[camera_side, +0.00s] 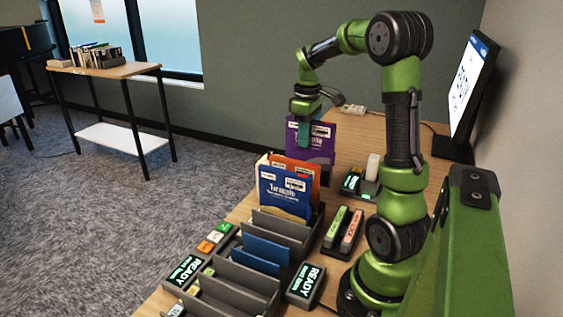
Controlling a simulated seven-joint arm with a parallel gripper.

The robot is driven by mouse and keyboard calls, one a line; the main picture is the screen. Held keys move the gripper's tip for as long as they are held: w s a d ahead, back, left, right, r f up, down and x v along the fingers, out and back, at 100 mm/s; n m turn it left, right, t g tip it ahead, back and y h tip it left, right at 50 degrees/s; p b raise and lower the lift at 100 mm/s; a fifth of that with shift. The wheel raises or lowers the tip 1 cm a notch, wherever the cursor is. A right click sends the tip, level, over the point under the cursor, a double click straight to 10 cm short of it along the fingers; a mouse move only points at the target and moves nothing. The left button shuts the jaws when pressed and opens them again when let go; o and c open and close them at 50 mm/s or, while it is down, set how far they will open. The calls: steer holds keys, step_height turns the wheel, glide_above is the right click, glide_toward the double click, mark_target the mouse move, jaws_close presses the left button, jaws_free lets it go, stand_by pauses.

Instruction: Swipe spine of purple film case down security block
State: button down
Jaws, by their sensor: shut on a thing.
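The purple film case (321,146) is upright in the side view, above and behind the blue and orange cases. My gripper (303,133) points down and is shut on the top part of the purple case. The case looks held in the air, but the cases in front hide its lower edge. I cannot tell which block is the security block. One candidate is the low dark unit with a green-lit front (352,182) to the right of the cases. Another is the dark holder with a green and an orange bar (343,231).
A grey slotted rack (257,270) holds a blue case (285,192), an orange case (302,169) and a lower blue item (266,249). READY displays (304,281) (185,270) flank it. A monitor (470,90) stands at the right. Bare desk (357,130) shows at the back.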

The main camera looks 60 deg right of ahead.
steer(key=shift+r, duration=3.3)
steer(key=r+m, duration=0.3)
steer(key=m, duration=0.1)
steer(key=r+m, duration=0.3)
steer(key=m, duration=0.1)
steer(key=shift+s+d+r, duration=0.15)
steer(key=shift+d+r, duration=0.05)
steer(key=shift+r, duration=0.05)
steer(key=w+a, duration=0.9)
steer(key=a, duration=0.6)
steer(key=w+a+f+n, duration=0.4)
steer(key=a+f+n, duration=0.4)
steer(key=a, duration=0.3)
steer(key=shift+w+a+f, duration=0.2)
steer(key=shift+f, duration=0.5)
